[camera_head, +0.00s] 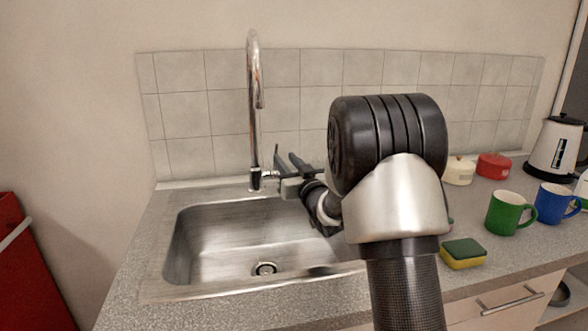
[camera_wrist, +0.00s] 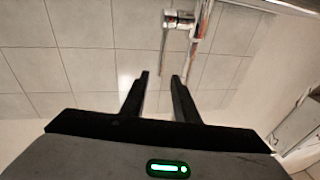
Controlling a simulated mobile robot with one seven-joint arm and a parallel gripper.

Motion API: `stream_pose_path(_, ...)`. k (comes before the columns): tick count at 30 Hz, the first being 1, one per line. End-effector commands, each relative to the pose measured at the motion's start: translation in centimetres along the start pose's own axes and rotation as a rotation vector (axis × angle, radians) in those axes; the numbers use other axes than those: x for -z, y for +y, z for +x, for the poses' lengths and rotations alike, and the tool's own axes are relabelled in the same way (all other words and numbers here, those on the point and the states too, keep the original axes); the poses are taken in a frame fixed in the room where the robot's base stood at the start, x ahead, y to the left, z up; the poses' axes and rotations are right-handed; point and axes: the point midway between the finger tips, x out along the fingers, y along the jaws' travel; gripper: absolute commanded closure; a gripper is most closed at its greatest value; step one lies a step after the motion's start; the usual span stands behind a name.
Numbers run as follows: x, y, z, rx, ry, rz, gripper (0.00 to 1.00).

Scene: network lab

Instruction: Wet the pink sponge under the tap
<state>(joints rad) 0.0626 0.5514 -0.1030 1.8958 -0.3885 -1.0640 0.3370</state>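The chrome tap (camera_head: 254,110) stands at the back of the steel sink (camera_head: 205,245), its tall spout curving over. My gripper (camera_head: 287,163) is just right of the tap's base, above the sink's back edge. In the wrist view my gripper (camera_wrist: 160,78) has its two fingers apart with nothing between them. The tap's chrome body (camera_wrist: 180,19) is beyond the fingertips, with a thin chrome rod reaching down toward the gap. I cannot tell if they touch. No pink sponge is clearly visible; my arm hides part of the counter. No water is seen running.
A green-and-yellow sponge (camera_head: 463,254) lies on the counter right of my arm. Beyond it are a green mug (camera_head: 505,214), a blue mug (camera_head: 553,204), a cream pot (camera_head: 459,172), a red pot (camera_head: 493,166) and a kettle (camera_head: 556,150). The visible sink basin is empty.

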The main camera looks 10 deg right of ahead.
Motion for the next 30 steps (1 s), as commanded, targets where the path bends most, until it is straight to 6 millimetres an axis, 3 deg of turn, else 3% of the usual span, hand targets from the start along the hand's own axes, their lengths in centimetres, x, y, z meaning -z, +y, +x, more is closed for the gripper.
stream_pose_path(3, 0.1, 0.1, -2.4, -0.001, 0.000, 0.001, 0.72)
stream_pose_path(9, 0.1, 0.1, -4.7, 0.000, 0.000, -0.001, 0.72)
stream_pose_path(22, 0.1, 0.0, -5.2, -0.002, -0.002, -0.001, 0.72)
stream_pose_path(26, 1.3, 0.2, -5.7, -0.039, -0.051, -0.014, 0.72)
stream_pose_path(30, 3.7, 0.3, -8.3, -0.137, -0.205, -0.036, 0.72)
